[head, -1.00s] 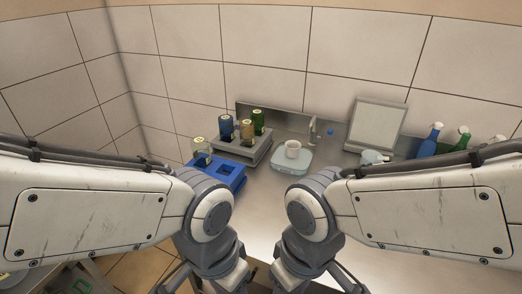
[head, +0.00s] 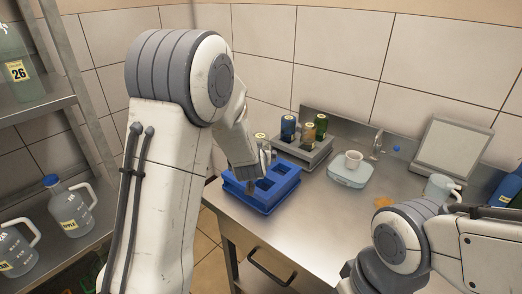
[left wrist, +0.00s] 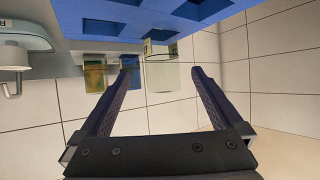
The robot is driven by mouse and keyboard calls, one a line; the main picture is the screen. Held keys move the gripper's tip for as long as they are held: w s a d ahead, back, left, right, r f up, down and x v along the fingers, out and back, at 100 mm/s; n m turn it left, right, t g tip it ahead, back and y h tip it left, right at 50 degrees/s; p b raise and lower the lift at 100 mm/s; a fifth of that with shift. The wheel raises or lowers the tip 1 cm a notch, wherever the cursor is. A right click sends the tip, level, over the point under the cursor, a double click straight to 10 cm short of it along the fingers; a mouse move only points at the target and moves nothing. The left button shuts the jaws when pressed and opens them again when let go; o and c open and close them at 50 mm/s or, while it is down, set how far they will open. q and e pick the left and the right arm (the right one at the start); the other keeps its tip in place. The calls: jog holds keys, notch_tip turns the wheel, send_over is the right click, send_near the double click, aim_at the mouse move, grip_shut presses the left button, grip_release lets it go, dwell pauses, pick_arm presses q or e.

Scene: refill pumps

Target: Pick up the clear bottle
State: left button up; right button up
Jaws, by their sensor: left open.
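The clear bottle (head: 261,137) stands in the blue tray (head: 262,202). In the head view my left gripper (head: 264,160) is at the tray, close in front of the bottle. My right gripper is outside the head view.
A grey rack (head: 303,157) with blue, amber and green bottles stands behind the tray. A white jug (head: 440,186) stands at right. Shelves with large jugs (head: 72,208) are at left.

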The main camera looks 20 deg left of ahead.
pick_arm(q)
jog(key=x, duration=0.4)
jog(key=shift+p, duration=0.3)
jog(key=p+x, duration=0.1)
jog(key=x, duration=0.3)
jog(key=shift+a+f, duration=0.1)
jog(key=shift+a, duration=0.1)
jog(key=shift+w+f, duration=0.25)
jog(key=shift+w, duration=0.1)
jog(key=c, duration=1.5)
jog(key=shift+r, duration=0.15)
